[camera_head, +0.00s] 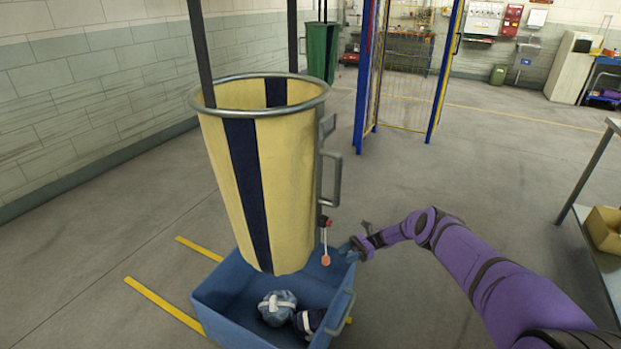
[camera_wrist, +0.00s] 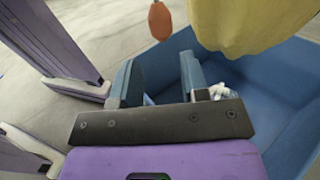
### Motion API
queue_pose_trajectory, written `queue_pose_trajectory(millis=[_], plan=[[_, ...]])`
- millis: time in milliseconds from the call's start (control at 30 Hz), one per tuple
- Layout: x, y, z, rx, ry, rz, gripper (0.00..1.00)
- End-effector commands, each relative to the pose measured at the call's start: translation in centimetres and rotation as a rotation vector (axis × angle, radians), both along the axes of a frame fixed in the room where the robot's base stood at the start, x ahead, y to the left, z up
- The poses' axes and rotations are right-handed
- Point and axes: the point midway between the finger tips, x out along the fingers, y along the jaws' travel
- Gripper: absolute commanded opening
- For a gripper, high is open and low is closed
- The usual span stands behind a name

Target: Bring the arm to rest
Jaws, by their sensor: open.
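My purple arm (camera_head: 480,260) reaches in from the lower right of the head view. My gripper (camera_head: 352,249) is small there, at the right rim of the blue bin, near an orange pull knob (camera_head: 325,260) hanging from the sling bag. In the wrist view my gripper (camera_wrist: 158,72) has its two blue-grey fingers apart with nothing between them. The orange knob (camera_wrist: 160,20) hangs just beyond the fingertips, apart from them. The cream sling bag (camera_head: 285,180) with dark blue stripes hangs over the bin; its lower end also shows in the wrist view (camera_wrist: 250,22).
The blue bin (camera_head: 225,290) holds a light-blue bundle (camera_head: 277,307) and a dark bundle (camera_head: 308,321). A metal ring (camera_head: 325,92) rims the bag, with handles on its right. A table (camera_head: 590,225) with a cardboard box (camera_head: 604,229) stands right. Floor between is clear.

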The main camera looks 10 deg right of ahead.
Motion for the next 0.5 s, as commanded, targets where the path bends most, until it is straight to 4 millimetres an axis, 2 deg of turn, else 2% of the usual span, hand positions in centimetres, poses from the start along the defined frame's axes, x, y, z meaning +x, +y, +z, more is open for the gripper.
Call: queue_pose_trajectory(millis=[167,500], plan=[[1.2,0.2,2.5,-0.028,-0.036,0.023,0.41],[4.7,1.0,14.0,-0.166,-0.210,0.136,0.41]])
